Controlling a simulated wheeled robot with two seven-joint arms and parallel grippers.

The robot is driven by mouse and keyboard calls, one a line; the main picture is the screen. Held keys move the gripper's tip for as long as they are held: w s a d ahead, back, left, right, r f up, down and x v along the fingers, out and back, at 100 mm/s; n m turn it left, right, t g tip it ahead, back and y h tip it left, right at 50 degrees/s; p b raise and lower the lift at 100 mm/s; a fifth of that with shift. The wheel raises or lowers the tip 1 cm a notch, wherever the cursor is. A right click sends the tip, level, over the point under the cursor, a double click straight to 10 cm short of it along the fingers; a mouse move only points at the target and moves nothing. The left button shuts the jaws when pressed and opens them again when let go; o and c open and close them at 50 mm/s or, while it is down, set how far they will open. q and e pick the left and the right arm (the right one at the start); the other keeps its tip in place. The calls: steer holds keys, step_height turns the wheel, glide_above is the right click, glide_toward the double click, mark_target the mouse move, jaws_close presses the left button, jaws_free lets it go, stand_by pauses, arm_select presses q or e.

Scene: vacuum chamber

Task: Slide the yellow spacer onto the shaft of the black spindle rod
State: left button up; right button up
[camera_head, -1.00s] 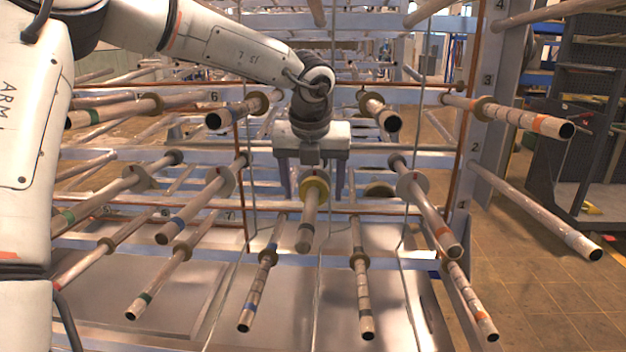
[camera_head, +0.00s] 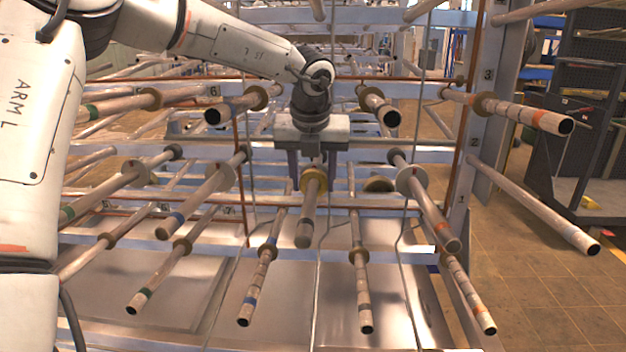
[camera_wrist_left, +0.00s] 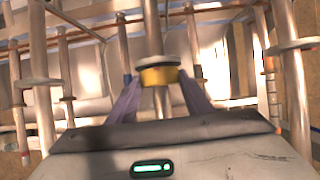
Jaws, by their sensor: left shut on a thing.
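The yellow spacer (camera_head: 313,179) is a ring around the middle rod (camera_head: 306,215), whose near end points toward me. It also shows in the left wrist view (camera_wrist_left: 158,76), under a dark band and a pale disc. In the left wrist view the fingers (camera_wrist_left: 160,100) flank the yellow ring, with the contact partly hidden. I cannot tell which rod is the black spindle; the middle one looks brownish-grey. My right gripper is not in view.
Several similar rods with collars surround the middle rod, such as one on the left (camera_head: 195,203) and one on the right (camera_head: 430,210). Metal rack bars (camera_head: 400,152) run behind them. Thin vertical cables hang near. Open floor (camera_head: 530,260) lies at the right.

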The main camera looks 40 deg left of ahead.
arm_select(q)
steer(key=o, duration=1.2)
steer(key=v, duration=0.7)
steer(key=shift+s+r, duration=0.1)
steer(key=shift+r, duration=0.15)
